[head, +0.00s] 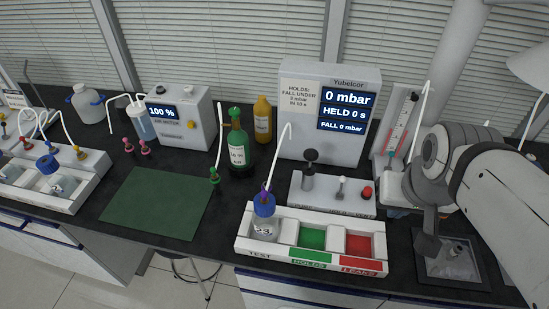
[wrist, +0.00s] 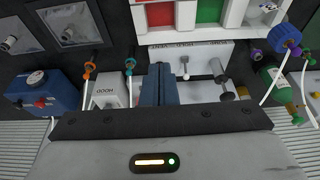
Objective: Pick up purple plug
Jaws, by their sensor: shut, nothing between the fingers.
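The purple plug (head: 264,194) sits at the top of the blue-capped bottle (head: 264,225), with a white tube rising from it. The bottle stands in the TEST compartment of the white tray (head: 243,240). In the wrist view the purple plug (wrist: 257,55) shows at the right, beside the blue cap (wrist: 286,36). My gripper (wrist: 159,84) is shut and empty, at the middle of the wrist view, well left of the plug there. In the head view my arm is at the right, far from the plug, and the fingertips are not clearly seen.
Right of the bottle are green (head: 312,237) and red (head: 358,244) compartments. Behind them stands a white block (head: 330,195) with a black knob and a red knob. A green bottle (head: 238,150) and a green plug (head: 214,176) are to the left. The green mat (head: 155,203) is clear.

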